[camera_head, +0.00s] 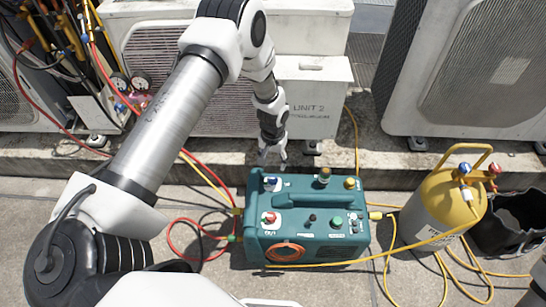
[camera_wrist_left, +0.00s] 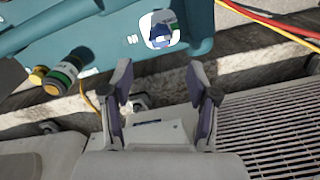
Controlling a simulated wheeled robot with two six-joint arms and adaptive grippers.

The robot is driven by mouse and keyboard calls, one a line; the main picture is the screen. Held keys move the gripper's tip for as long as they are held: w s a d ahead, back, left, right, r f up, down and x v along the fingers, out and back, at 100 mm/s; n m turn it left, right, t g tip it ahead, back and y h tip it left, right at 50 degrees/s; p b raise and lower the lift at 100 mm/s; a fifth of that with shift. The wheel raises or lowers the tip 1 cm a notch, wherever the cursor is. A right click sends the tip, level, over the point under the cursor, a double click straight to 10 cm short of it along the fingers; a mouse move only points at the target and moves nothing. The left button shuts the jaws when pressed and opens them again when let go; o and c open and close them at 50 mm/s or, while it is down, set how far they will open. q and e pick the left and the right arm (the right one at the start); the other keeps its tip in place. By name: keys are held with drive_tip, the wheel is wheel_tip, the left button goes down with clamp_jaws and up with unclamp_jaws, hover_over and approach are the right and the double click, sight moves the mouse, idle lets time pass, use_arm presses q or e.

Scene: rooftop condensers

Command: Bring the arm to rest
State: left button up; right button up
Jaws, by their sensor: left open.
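My left arm comes in from the left in the head view and reaches over the ground towards the condenser marked UNIT 2 (camera_head: 312,98). My left gripper (camera_head: 272,160) hangs at the far side of the teal machine (camera_head: 306,238), near its back left corner. In the left wrist view the two fingers of my left gripper (camera_wrist_left: 162,95) stand apart with nothing between them. The teal machine also shows there at the top (camera_wrist_left: 100,22), with a blue knob (camera_wrist_left: 162,38) beyond the fingertips. My right gripper is not seen in either view.
A yellow cylinder (camera_head: 440,212) stands right of the machine, beside a black bucket (camera_head: 512,222). Red and yellow hoses (camera_head: 190,222) lie around the machine. A large condenser (camera_head: 470,70) stands at the back right. A gauge set (camera_head: 130,84) is at the upper left.

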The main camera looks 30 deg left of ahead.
use_arm(q)
wheel_tip(320, 180, up, 3)
drive_tip(key=shift+f, duration=0.1)
idle(0.4)
